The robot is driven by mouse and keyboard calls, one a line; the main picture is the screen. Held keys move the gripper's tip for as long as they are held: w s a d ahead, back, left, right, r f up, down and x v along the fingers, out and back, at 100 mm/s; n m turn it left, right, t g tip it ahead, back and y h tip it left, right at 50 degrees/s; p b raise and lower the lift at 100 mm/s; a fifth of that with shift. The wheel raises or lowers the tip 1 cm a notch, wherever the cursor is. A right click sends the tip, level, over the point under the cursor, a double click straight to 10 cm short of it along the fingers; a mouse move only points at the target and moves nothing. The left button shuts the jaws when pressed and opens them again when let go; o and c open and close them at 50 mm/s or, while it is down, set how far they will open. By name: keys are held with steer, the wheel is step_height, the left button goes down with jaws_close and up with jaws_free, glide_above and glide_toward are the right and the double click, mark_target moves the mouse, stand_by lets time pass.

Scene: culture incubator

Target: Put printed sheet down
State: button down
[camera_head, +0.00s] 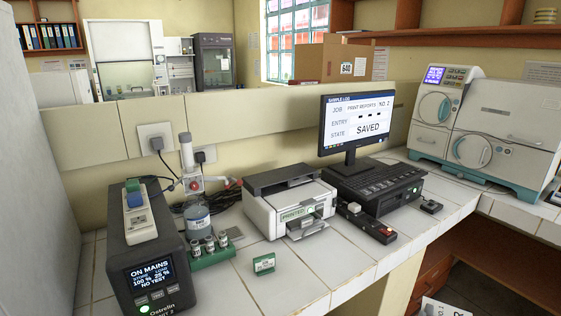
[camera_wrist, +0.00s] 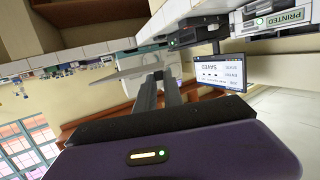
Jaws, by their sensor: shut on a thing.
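In the wrist view the two dark fingers of my gripper (camera_wrist: 161,78) are closed on a thin pale sheet (camera_wrist: 125,73), seen nearly edge-on, so its print cannot be read there. In the head view a white printed sheet (camera_head: 437,308) with dark marks shows at the bottom edge, right of the middle, in front of the counter; most of it is cut off. My gripper is outside the head view. The printer (camera_head: 288,207) stands on the tiled counter with a green "PRINTED" label, and it also shows in the wrist view (camera_wrist: 270,20).
The monitor (camera_head: 356,125) reads "SAVED". A white-teal machine (camera_head: 485,130) is at right. Bare counter (camera_head: 345,262) lies before the printer.

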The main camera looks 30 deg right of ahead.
steer(key=w+a+f+n+t+y, duration=0.45)
steer(key=w+a, duration=0.35)
steer(key=w, duration=0.2)
steer(key=a+f+n+t+y, duration=0.2)
steer(key=a+f+n+y, duration=0.2)
steer(key=a+f, duration=0.3)
steer(key=w+a+f+n+t+y, duration=0.1)
steer(key=a+f+n+y, duration=0.2)
steer(key=f, duration=0.9)
steer(key=a+y, duration=0.2)
steer(key=a, duration=0.2)
steer(key=shift+w+a+f+n+t, duration=0.15)
steer(key=shift+w+a+n+t, duration=0.1)
steer(key=shift+n+t, duration=0.1)
steer(key=shift+a, duration=0.1)
